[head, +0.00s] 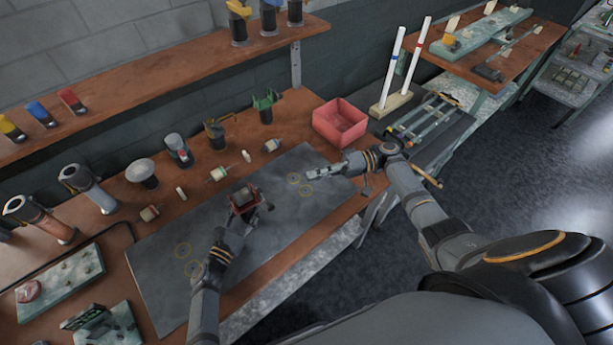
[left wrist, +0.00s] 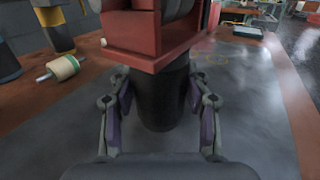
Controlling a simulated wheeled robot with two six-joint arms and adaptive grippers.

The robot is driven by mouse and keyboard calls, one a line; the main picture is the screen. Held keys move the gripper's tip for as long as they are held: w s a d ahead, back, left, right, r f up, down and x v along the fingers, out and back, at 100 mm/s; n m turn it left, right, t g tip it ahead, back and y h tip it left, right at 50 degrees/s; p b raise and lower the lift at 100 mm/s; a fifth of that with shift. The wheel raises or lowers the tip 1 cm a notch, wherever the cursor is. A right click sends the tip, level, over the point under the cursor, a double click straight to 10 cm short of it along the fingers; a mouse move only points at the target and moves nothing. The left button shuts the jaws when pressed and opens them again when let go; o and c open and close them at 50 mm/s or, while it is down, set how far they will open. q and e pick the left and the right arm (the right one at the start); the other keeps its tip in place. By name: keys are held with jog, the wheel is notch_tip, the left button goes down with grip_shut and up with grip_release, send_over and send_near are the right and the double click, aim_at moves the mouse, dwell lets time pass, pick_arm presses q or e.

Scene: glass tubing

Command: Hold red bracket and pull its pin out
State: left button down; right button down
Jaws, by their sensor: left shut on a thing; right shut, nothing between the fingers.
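The red bracket (head: 241,197) stands on the dark mat in the head view, with grey parts in its upper frame. In the left wrist view the red bracket (left wrist: 150,48) is close and upright on a dark cylindrical base. My left gripper (head: 236,219) is at its near side, with a finger on each side of that base, shut on it. The left gripper (left wrist: 160,110) also shows in the wrist view. My right gripper (head: 312,174) is shut and empty above the mat's right part, apart from the bracket. I cannot clearly make out the pin.
The dark mat (head: 165,262) lies on the brown workbench, with free room around the bracket. A red bin (head: 340,122) stands at the bench's right end. Several small parts, including a green-banded cylinder (head: 219,173), stand or lie behind the mat. A wooden shelf (head: 120,82) runs above.

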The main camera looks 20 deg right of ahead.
dwell(0.3)
pick_arm(q)
jog(key=c, duration=0.5)
grip_release()
jog(key=v, duration=1.2)
